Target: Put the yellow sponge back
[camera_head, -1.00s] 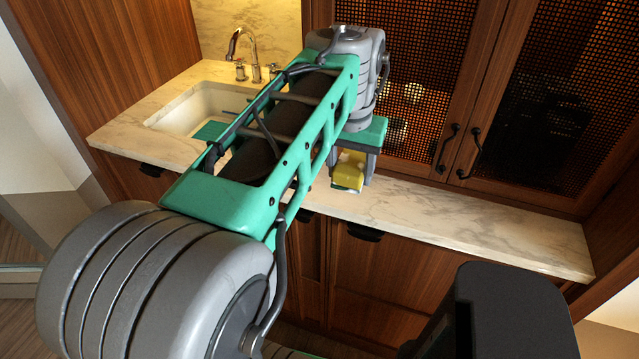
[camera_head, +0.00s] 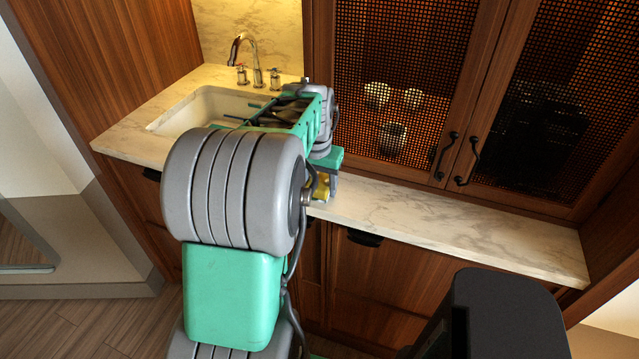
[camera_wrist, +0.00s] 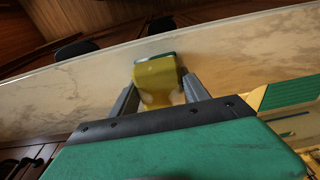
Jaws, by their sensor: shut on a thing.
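The yellow sponge (camera_wrist: 160,80) has a green layer at its far end in the wrist view. My gripper (camera_wrist: 160,92) is shut on it, with one grey finger on each side. In the head view the sponge (camera_head: 321,187) shows as a small yellow patch beside my gripper (camera_head: 325,190), over the marble counter near its front edge. My arm hides much of it there. I cannot tell whether the sponge touches the counter.
The sink (camera_head: 185,108) and tap (camera_head: 256,72) are at the left end of the marble counter (camera_head: 440,223). Mesh-front cabinet doors (camera_head: 400,70) stand behind the counter. The counter to the right is bare. A green and yellow thing (camera_wrist: 290,92) shows at the right in the wrist view.

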